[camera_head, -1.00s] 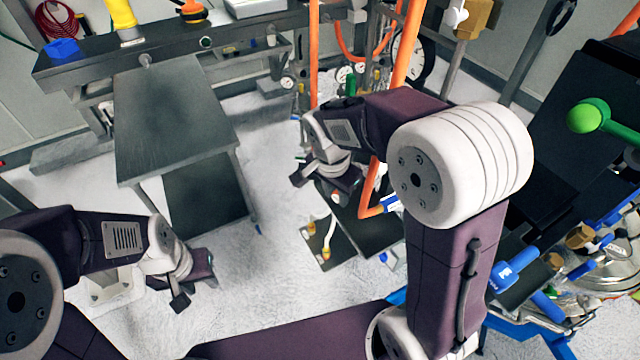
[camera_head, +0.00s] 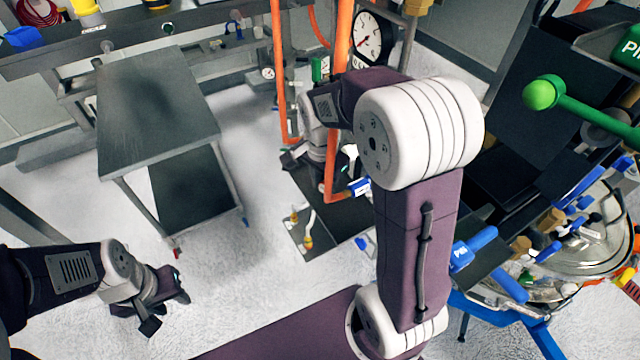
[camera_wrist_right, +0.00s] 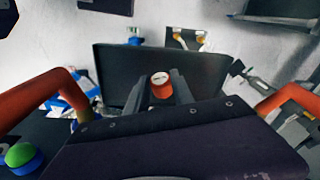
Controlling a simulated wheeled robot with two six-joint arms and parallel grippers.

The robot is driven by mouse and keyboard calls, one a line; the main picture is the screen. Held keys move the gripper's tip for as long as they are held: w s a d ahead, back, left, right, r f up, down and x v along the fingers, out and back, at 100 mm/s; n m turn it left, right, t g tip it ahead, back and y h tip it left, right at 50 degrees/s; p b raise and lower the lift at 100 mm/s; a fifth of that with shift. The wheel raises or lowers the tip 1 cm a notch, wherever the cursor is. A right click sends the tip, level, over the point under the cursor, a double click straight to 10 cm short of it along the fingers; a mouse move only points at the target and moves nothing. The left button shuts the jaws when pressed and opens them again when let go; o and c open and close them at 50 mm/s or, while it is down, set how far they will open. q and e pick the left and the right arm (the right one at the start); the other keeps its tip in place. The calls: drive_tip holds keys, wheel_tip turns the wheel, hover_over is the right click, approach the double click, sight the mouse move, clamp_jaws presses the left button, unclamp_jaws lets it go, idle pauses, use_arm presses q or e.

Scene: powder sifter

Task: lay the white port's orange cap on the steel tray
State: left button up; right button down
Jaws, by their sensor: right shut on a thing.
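My right gripper (camera_head: 293,158) hangs low near the orange pipes, partly hidden by its own wrist. In the right wrist view its fingers (camera_wrist_right: 180,88) are shut on a small orange cap (camera_wrist_right: 160,85) with a pale marked face. A dark flat plate (camera_wrist_right: 215,65) shows behind the cap. My left gripper (camera_head: 168,312) is low at the left over bare floor, its fingers apart and empty. A grey steel-topped table (camera_head: 155,110) stands at the left. I cannot tell which surface is the steel tray. I cannot make out the white port for certain.
Orange pipes (camera_head: 278,75) and a round gauge (camera_head: 371,38) stand behind my right arm. A low plate with yellow-tipped fittings (camera_head: 307,241) lies near the right gripper. Dark machinery with a green ball handle (camera_head: 541,94) fills the right. The floor (camera_head: 240,285) in the middle is clear.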

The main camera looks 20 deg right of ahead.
drive_tip(key=f, duration=0.1)
drive_tip(key=w+d+f+b, duration=0.1)
drive_tip(key=shift+d+f, duration=0.25)
drive_tip(key=shift+f, duration=0.05)
drive_tip(key=shift+w+d+f+b, duration=0.15)
drive_tip(key=shift+d+f+b, duration=0.35)
drive_tip(key=shift+b, duration=0.2)
drive_tip(key=shift+f+b, duration=0.45)
drive_tip(key=shift+f, duration=0.2)
drive_tip(key=shift+w+f, duration=0.1)
drive_tip(key=shift+f, duration=0.2)
drive_tip(key=c, duration=1)
unclamp_jaws()
drive_tip(key=r, duration=0.3)
drive_tip(key=r+b, duration=0.1)
drive_tip(key=r, duration=0.2)
drive_tip(key=s+r, duration=0.1)
drive_tip(key=r, duration=0.2)
drive_tip(key=shift+a+b, duration=0.3)
drive_tip(key=shift+a, duration=0.05)
